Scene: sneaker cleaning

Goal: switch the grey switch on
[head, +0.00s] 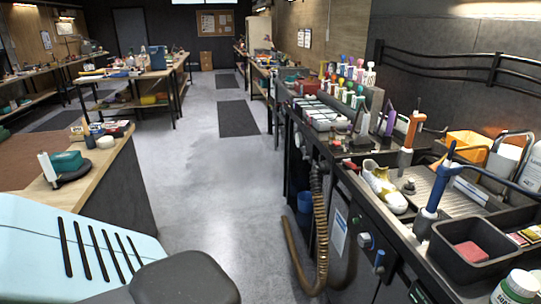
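The workbench (345,185) with the sneaker-cleaning gear runs along the right side. Small fittings sit on its dark front panel: a pale grey one (365,240) and a bluish one (379,258) to its right. One of these may be the grey switch, but they are too small to tell, and no on or off position can be read. A white and yellow sneaker (385,186) stands on the bench top above the panel. Neither of my grippers is in view.
A ribbed hose (320,230) hangs in front of the bench and loops near the floor. A black bin with a red sponge (472,252), a blue-handled tool (437,190) and a white bottle (515,290) crowd the near right. The grey aisle floor (235,185) is clear.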

